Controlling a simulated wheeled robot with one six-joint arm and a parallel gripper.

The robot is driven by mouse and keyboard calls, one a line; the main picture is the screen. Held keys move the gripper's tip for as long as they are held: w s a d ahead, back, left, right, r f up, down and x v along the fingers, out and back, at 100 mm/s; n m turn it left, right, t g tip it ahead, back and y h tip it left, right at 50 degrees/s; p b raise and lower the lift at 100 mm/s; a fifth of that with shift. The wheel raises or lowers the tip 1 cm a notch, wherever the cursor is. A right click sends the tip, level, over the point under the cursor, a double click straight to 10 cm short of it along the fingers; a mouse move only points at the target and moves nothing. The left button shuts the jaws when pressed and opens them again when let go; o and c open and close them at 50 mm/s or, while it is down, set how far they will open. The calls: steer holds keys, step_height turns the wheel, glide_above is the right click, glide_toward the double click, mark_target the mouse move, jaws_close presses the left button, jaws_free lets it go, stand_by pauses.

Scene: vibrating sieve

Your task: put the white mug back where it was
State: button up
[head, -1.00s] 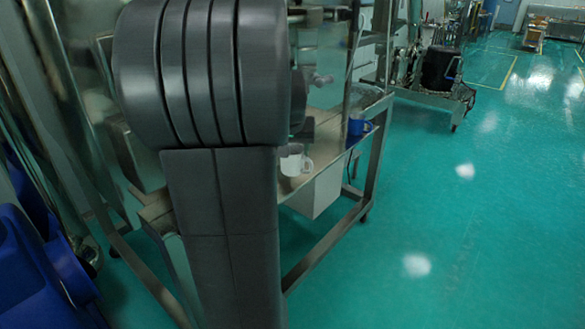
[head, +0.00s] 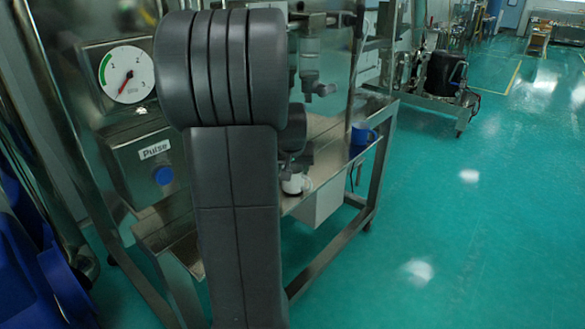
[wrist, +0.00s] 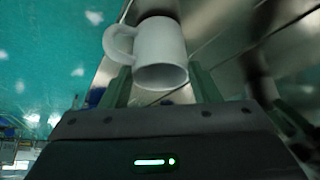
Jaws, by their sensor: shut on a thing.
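The white mug (head: 296,184) shows in the head view just right of my arm's upright link, by the front edge of the steel shelf (head: 325,167). Part of it is hidden behind my arm. In the wrist view the mug (wrist: 160,52) sits between the two fingers of my gripper (wrist: 162,82), with its handle toward the left. My gripper is shut on the mug. In the head view the fingers are hard to make out among the dark arm parts. I cannot tell whether the mug touches the shelf.
A pressure gauge (head: 127,74) and a box labelled Pulse with a blue button (head: 162,175) are left of my arm. Blue containers (head: 35,265) fill the lower left.

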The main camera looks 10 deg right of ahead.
steer(key=shift+f, duration=0.1)
steer(key=shift+f, duration=0.15)
steer(key=o, duration=1.4)
steer(key=shift+c, duration=0.2)
steer(key=shift+r, duration=0.3)
steer(key=v, duration=1.1)
steer(key=shift+s+r+b, duration=0.25)
steer(key=shift+r+b, duration=0.1)
